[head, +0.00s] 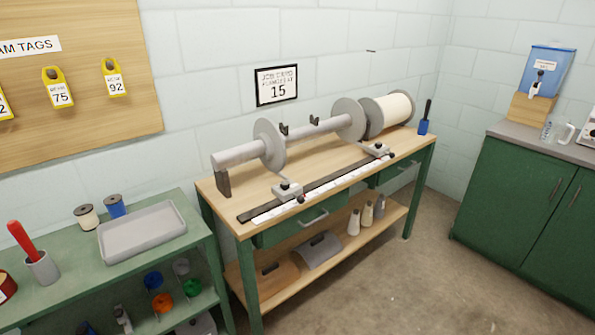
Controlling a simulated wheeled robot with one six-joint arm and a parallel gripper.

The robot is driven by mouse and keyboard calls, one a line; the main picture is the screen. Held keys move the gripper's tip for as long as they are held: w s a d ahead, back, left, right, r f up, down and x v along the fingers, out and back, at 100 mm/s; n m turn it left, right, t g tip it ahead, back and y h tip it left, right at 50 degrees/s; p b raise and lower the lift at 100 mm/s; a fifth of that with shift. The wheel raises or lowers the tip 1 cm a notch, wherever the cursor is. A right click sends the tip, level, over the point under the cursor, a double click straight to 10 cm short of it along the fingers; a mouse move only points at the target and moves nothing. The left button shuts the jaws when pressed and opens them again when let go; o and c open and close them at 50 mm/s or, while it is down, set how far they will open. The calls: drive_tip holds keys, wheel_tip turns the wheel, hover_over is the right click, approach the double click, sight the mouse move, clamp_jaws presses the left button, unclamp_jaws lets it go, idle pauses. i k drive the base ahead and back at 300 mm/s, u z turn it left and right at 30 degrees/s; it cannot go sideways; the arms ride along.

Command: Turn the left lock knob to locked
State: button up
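A small light-grey block (287,189) sits on the black rail at the left front of the wooden bench, below the left flange (269,145). A small dark knob with a bit of red (301,199) sticks out at its front right; I take this as the left lock knob. Its lock setting is too small to read. A similar block (376,149) with a dark knob (391,155) sits at the right end of the rail. The grey beam (320,129) runs through both flanges. My gripper is not in view.
The bench (225,198) has drawers and a lower shelf with cones (366,217). A white spool (390,112) and a blue holder (423,126) stand at its right. A green shelf unit with a grey tray (142,235) is at left. Floor is clear in front of the bench's right part.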

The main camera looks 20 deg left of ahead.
sight(284, 184)
drive_tip(key=u, duration=0.15)
drive_tip(key=i, duration=0.75)
drive_tip(key=u, duration=0.9)
drive_tip(key=i, duration=0.7)
drive_tip(key=u, duration=0.45)
